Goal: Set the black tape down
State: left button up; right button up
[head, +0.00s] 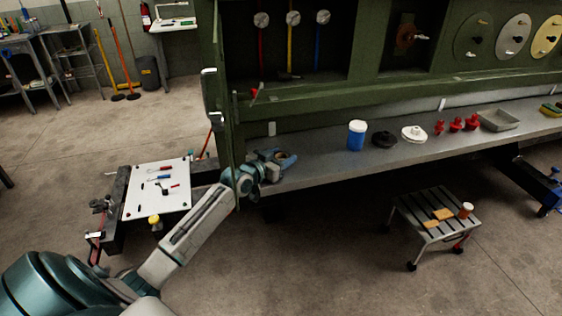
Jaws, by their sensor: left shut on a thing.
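My left gripper (277,162) is at the left end of the long grey shelf, just above its surface or touching it; I cannot tell which. It is shut on a small dark thing (268,155), which looks like the black tape and is partly hidden by the jaws. A separate black round piece (384,140) lies flat on the shelf to the right of the blue jar. My right gripper is not in view.
On the shelf (330,166) stand a blue jar with a white lid (357,135), a white disc (414,134), several red pieces (456,125) and a grey tray (498,120). Bare shelf lies between my gripper and the jar. A green panel edge (222,130) rises beside my left arm.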

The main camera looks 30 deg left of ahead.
pick_arm(q)
jog(key=shift+s+r, duration=0.1)
jog(key=shift+f, duration=0.2)
jog(key=o, duration=1)
jog(key=shift+c, duration=0.2)
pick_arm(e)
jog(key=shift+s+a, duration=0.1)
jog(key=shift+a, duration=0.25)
pick_arm(q)
jog(key=shift+r, duration=0.1)
